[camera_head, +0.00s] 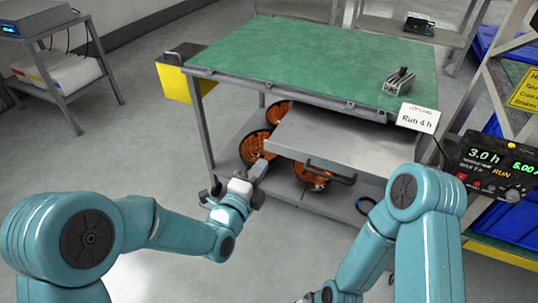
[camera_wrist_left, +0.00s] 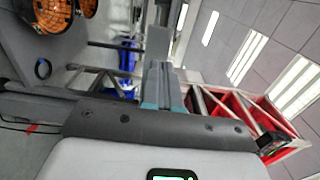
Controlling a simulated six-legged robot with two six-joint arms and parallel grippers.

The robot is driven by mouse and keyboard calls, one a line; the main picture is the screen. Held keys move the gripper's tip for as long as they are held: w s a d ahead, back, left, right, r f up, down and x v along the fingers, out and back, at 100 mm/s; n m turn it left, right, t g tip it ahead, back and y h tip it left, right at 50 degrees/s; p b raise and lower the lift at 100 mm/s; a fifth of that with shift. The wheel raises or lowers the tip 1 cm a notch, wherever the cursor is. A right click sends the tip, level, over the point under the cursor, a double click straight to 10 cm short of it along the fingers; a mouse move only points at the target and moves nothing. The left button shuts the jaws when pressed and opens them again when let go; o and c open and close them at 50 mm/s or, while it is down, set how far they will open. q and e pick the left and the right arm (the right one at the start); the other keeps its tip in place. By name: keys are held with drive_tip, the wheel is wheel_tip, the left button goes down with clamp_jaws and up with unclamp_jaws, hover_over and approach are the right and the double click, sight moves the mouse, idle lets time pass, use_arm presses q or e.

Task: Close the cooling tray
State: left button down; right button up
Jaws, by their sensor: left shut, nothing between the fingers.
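The cooling tray (camera_head: 340,142) is a flat grey metal drawer, pulled out toward me from under the green tabletop of the bench. A dark bar handle (camera_head: 326,172) runs along its front edge. My left gripper (camera_head: 260,168) is shut and empty, just left of the tray's front left corner. In the head view I cannot tell whether it touches the tray. The left wrist view shows its closed fingers (camera_wrist_left: 162,75) with nothing between them. My right arm bends down at the lower right of the head view, and its fingers are out of sight.
Several orange reels (camera_head: 254,146) stand on the lower shelf (camera_head: 290,192) below the tray. A small clamp-like device (camera_head: 399,80) and a "Run 4 h" sign (camera_head: 418,119) are at the bench's right. A control box (camera_head: 495,170) stands right. Open floor lies left.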

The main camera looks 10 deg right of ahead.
sight(274, 147)
use_arm(q)
drive_tip(key=x, duration=0.5)
drive_tip(key=shift+w+d, duration=0.2)
drive_tip(key=shift+w, duration=0.05)
drive_tip(key=shift+w, duration=0.1)
